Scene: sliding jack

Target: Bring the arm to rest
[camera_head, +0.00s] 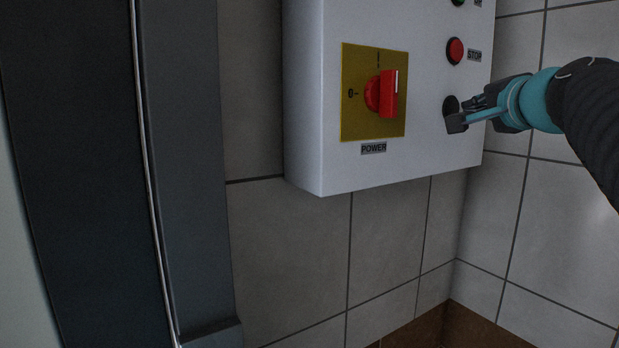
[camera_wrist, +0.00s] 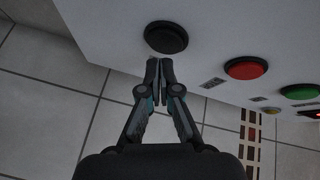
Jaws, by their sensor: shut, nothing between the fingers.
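My gripper (camera_head: 456,122) is at the right of the head view, in front of the lower right part of a white control box (camera_head: 330,100). In the wrist view my gripper (camera_wrist: 160,68) has its fingers together, with nothing between them. The fingertips point at a round black button (camera_wrist: 166,37) and appear just below it; I cannot tell if they touch it. In the head view the black button (camera_head: 451,104) is partly hidden by my gripper. My arm reaches in from the right edge.
The box carries a red rotary POWER switch (camera_head: 385,93) on a yellow plate, a red STOP button (camera_head: 455,50) and a green button (camera_wrist: 300,91). A tiled wall (camera_head: 290,230) is behind. A dark frame (camera_head: 185,170) stands at the left. Room below the box looks free.

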